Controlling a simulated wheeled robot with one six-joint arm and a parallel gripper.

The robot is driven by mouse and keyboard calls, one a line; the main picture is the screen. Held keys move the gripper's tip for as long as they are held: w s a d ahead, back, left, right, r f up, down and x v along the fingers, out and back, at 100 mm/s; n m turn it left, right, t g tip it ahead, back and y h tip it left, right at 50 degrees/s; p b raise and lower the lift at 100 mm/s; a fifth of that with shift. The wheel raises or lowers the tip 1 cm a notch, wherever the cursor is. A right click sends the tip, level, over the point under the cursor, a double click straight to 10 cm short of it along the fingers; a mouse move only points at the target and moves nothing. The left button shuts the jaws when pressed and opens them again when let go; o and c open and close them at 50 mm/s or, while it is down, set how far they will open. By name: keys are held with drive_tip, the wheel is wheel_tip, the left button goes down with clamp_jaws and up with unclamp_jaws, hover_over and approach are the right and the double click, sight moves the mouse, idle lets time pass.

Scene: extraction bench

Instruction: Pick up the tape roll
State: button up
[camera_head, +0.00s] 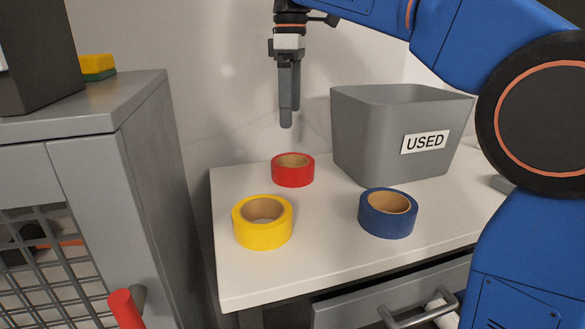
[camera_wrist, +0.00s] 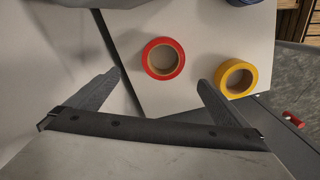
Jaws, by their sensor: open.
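Three tape rolls lie flat on the white bench top (camera_head: 300,273). The red roll (camera_head: 293,174) is at the back, the yellow roll (camera_head: 262,232) at the front left, and the blue roll (camera_head: 388,222) at the front right. My gripper (camera_head: 286,124) points down above the red roll, empty and apart from it. In the wrist view my gripper (camera_wrist: 158,82) is open, with the red roll (camera_wrist: 163,72) just beyond the gap between the fingers. The yellow roll (camera_wrist: 220,80) is near the right finger there. The blue roll is cut off at the top edge.
A grey bin (camera_head: 375,140) labelled USED stands at the back right of the bench, close to the red roll. A grey cabinet (camera_head: 150,180) stands to the left, with a sponge (camera_head: 98,67) on top. A wall is behind the bench.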

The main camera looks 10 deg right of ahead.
hover_over(293, 163)
drive_tip(key=s, duration=0.3)
drive_tip(key=f, duration=0.8)
drive_tip(key=shift+w+a+f, duration=0.1)
drive_tip(key=shift+a+f, duration=0.2)
drive_tip(key=shift+a, duration=0.05)
drive_tip(key=f, duration=0.2)
drive_tip(key=s+f, duration=0.1)
drive_tip(key=f, duration=0.1)
drive_tip(key=shift+d+f, duration=0.1)
drive_tip(key=shift+d, duration=0.05)
drive_tip(key=shift+w+f, duration=0.1)
drive_tip(key=shift+f, duration=0.5)
drive_tip(key=shift+c, duration=0.3)
drive_tip(key=c, duration=1.1)
